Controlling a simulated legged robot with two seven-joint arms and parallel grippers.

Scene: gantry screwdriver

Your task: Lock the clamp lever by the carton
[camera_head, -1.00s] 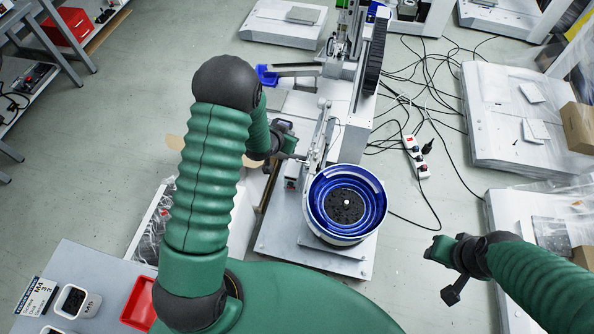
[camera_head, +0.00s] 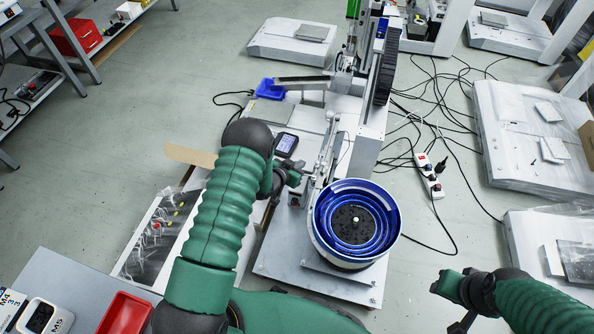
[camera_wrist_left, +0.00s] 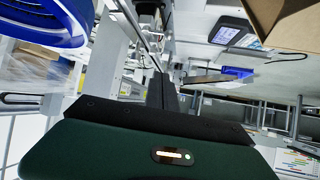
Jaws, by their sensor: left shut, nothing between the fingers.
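A thin upright metal part (camera_head: 327,142) stands beside the bowl feeder; I cannot tell whether it is the clamp lever. My left gripper (camera_head: 303,172) is shut and empty, just left of this part; a gap or touch cannot be made out. In the left wrist view its dark fingers (camera_wrist_left: 162,92) are together, pointing toward the machine. The brown carton (camera_wrist_left: 288,24) shows at the top right of that view, and a flap of it (camera_head: 190,155) shows left of my arm in the head view. My right gripper (camera_head: 448,285) hangs over the floor at right, its jaws unclear.
The blue bowl feeder (camera_head: 355,222) stands right of my left gripper. A black handheld device (camera_head: 286,144) sits behind the gripper. A blue tray (camera_head: 270,90) lies further back. A power strip (camera_head: 430,176) and cables cover the floor at right. A red bin (camera_head: 125,314) is at front left.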

